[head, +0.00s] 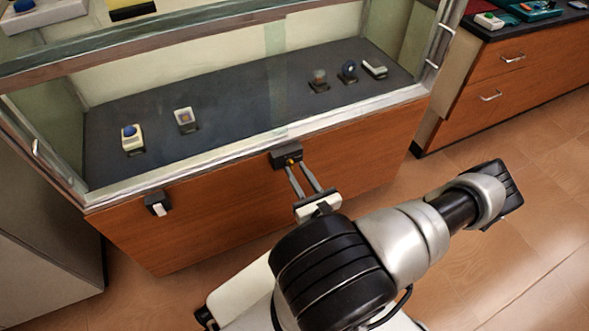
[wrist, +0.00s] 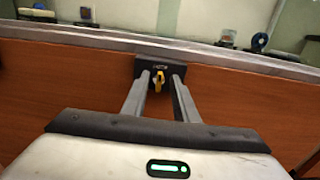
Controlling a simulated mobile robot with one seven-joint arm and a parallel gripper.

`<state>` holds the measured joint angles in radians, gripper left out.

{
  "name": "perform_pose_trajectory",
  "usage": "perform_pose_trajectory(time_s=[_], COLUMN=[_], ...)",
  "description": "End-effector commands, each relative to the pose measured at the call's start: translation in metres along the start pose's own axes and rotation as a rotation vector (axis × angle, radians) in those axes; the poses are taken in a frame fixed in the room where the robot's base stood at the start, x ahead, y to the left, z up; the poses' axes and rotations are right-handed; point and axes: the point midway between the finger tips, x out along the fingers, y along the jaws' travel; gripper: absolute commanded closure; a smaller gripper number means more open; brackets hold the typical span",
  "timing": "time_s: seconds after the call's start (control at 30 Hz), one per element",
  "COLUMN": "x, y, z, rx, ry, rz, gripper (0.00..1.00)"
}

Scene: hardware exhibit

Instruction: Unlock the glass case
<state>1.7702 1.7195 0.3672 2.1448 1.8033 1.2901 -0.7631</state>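The glass case (head: 268,133) has a glass front over a wooden base. A black lock block (head: 286,155) sits on the base just below the metal frame; it also shows in the wrist view (wrist: 150,67). A small yellow key (wrist: 158,80) sticks out of it. My gripper (head: 293,167) reaches up to the lock from the front. In the wrist view my gripper (wrist: 160,82) is open, with one finger on each side of the key and small gaps visible. The fingertips are close to the lock block; whether they touch it cannot be told.
A second black block with a white part (head: 158,204) is on the base at the left. Several small devices, such as one with a blue dome (head: 131,138), stand inside the case. A wooden drawer cabinet (head: 515,75) stands at the right. The tiled floor (head: 500,230) there is clear.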

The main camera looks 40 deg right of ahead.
Motion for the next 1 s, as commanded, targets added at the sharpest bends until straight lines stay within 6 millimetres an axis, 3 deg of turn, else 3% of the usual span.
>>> perform_pose_trajectory(time_s=[0.2,0.53,0.7,1.0], x=[0.021,0.025,0.024,0.024], y=[0.000,0.000,0.000,0.000], z=[-0.001,0.000,0.000,0.000], rx=[0.000,0.001,0.000,0.015], ry=[0.001,0.000,0.001,0.001], rz=[0.001,0.001,0.000,0.001], gripper=[0.73,0.73,1.00,1.00])
